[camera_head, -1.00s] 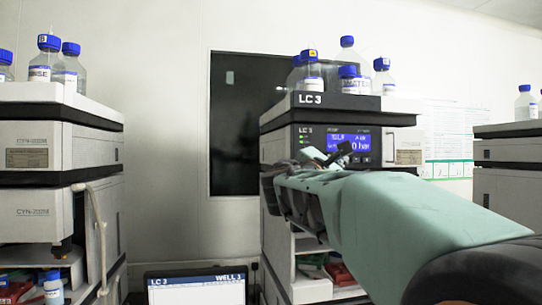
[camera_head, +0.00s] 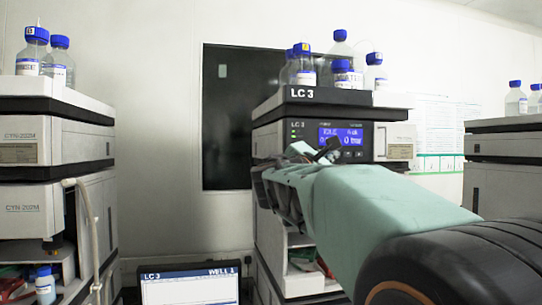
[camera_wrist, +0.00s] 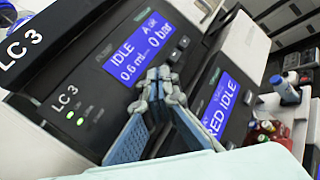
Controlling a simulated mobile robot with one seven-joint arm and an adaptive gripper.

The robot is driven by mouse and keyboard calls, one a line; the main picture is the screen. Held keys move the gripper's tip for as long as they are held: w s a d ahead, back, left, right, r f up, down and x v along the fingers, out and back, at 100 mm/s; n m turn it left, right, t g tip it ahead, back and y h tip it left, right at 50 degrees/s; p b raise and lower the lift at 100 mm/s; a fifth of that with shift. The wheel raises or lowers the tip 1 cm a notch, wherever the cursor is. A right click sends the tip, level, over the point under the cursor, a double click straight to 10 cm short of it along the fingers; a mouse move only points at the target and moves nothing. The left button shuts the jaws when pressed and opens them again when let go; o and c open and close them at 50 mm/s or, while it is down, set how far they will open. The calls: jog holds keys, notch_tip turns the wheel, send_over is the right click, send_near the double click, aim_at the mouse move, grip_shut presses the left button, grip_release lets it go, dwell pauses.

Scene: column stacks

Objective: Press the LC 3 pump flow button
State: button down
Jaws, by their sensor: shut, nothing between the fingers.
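The LC 3 pump module (camera_head: 284,140) has a dark front panel and a lit blue display (camera_head: 344,136) reading IDLE and 0 bar. In the wrist view the same display (camera_wrist: 140,45) also shows 0.6 ml. Green status lights (camera_wrist: 77,117) glow beside the LC 3 label. My gripper (camera_wrist: 158,84) is shut and empty, with its fingertips in front of the panel just below the display. They cover part of the panel. I cannot tell whether they touch it, and I cannot make out the flow button. In the head view my arm hides much of the gripper.
A lower module with a second blue display (camera_wrist: 220,105) reading IDLE sits below the pump. Blue-capped bottles (camera_head: 303,66) stand on top of the stack. Another stack (camera_head: 50,150) stands at the left, and a monitor (camera_head: 190,288) is low at the front.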

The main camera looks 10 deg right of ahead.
jog(key=shift+w, duration=0.1)
dwell(0.6)
jog(key=shift+w, duration=0.4)
jog(key=shift+w, duration=0.35)
dwell(0.5)
jog(key=shift+s, duration=0.15)
dwell(0.3)
jog(key=shift+s+b, duration=0.45)
jog(key=shift+s, duration=0.25)
jog(key=s+b, duration=0.2)
jog(key=s, duration=0.3)
jog(key=shift+b, duration=0.3)
